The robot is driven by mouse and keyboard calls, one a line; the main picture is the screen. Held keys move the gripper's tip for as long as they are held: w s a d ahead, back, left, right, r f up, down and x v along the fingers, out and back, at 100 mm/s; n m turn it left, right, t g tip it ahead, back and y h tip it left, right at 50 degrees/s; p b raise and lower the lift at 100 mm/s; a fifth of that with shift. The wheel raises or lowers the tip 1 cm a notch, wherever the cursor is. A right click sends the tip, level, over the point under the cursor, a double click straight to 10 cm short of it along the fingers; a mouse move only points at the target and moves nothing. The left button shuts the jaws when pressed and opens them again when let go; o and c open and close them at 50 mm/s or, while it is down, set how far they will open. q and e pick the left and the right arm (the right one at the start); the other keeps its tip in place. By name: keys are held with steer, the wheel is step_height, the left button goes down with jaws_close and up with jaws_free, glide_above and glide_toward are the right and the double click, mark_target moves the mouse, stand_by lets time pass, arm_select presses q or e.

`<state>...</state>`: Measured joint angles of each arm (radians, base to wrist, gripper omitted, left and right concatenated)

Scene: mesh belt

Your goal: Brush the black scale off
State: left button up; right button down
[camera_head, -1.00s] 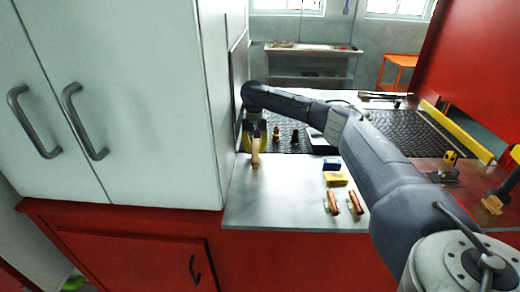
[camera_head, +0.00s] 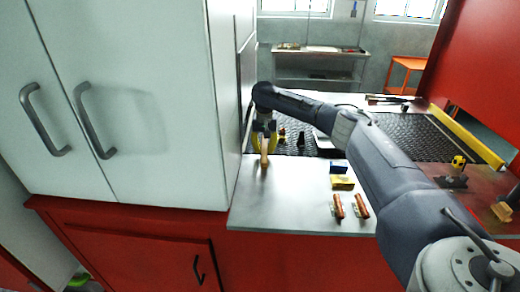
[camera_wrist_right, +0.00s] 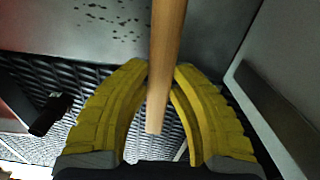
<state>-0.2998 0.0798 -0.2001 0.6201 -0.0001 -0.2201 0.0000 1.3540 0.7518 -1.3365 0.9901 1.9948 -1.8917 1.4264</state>
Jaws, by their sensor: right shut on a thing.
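My right gripper (camera_head: 264,146) is at the left end of the metal worktop, close to the white cabinet. Its yellow fingers are shut on a wooden handle (camera_head: 264,159). In the right wrist view the handle (camera_wrist_right: 166,60) runs between the fingers (camera_wrist_right: 160,80) and past the top edge, so its far end and any bristles are hidden. Black specks (camera_wrist_right: 112,18), which look like the scale, lie scattered on a grey metal surface just left of the handle. I cannot make out the specks in the head view. My left gripper is not in view.
Black mesh belt (camera_head: 400,135) lies behind the worktop (camera_head: 290,205). A yellow block (camera_head: 342,183), a blue block (camera_head: 339,167) and two red-brown objects (camera_head: 338,207) sit on the worktop's right. The cabinet (camera_head: 130,110) closes off the left. Worktop's front middle is clear.

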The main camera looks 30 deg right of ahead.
mark_target(288, 157)
steer(key=shift+s+d+f, duration=0.15)
steer(key=shift+s+d, duration=0.8)
steer(key=shift+d, duration=0.3)
steer(key=shift+s+d+r, duration=0.15)
steer(key=shift+s+d, duration=0.85)
steer(key=shift+d, duration=0.35)
steer(key=shift+s+d+r, duration=0.1)
steer(key=shift+s+d, duration=0.9)
steer(key=shift+d, duration=0.3)
steer(key=shift+r, duration=3.05)
steer(key=shift+r, duration=0.1)
steer(key=shift+r, duration=1.4)
steer(key=shift+w, duration=0.1)
